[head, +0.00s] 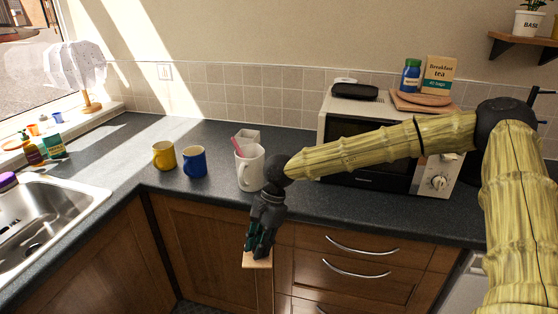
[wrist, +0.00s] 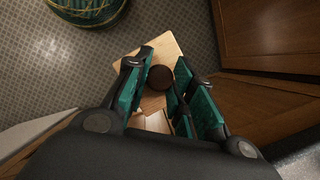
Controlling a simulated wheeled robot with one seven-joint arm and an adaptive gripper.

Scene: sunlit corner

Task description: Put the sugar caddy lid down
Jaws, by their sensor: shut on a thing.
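The sugar caddy lid is a pale wooden square (wrist: 165,48) with a dark round knob (wrist: 157,78). My gripper (head: 260,245) is shut on the lid by its knob; the wrist view shows the fingers (wrist: 158,88) on both sides of the knob. In the head view the lid (head: 257,262) hangs in the air in front of the cabinet doors, below the counter edge.
A yellow mug (head: 164,155) and a blue mug (head: 194,162) stand left of the white mug. A microwave (head: 372,118) stands at the right, behind my arm. The sink (head: 45,215) is at the left. The dark counter (head: 130,150) is clear around the corner.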

